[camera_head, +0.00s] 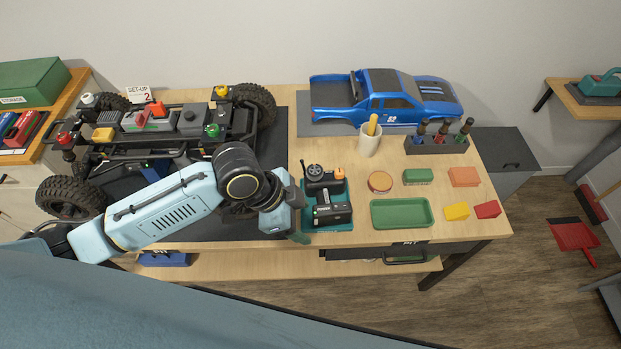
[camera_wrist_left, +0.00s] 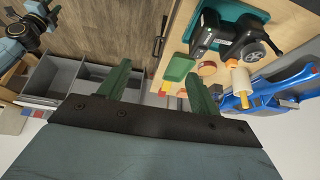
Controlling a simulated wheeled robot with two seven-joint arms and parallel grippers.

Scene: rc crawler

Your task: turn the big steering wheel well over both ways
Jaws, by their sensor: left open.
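The handheld controller (camera_head: 327,195) stands in a teal tray (camera_head: 343,225) near the front of the bench. Its black wheel (camera_head: 314,171) is at the tray's upper left; it also shows in the left wrist view (camera_wrist_left: 255,52). My left gripper (camera_head: 300,237) is just left of the tray by the bench's front edge, its fingers partly hidden by the hand. In the left wrist view my left gripper (camera_wrist_left: 160,84) is open and empty, clear of the wheel. Part of my right arm shows small at that view's upper left, its fingers unclear.
A crawler chassis (camera_head: 150,135) on a dark mat lies left, partly behind my left arm. A blue truck body (camera_head: 385,98), a cup (camera_head: 370,140), a screwdriver rack (camera_head: 436,145), a green tray (camera_head: 401,213) and several small coloured blocks take up the right side.

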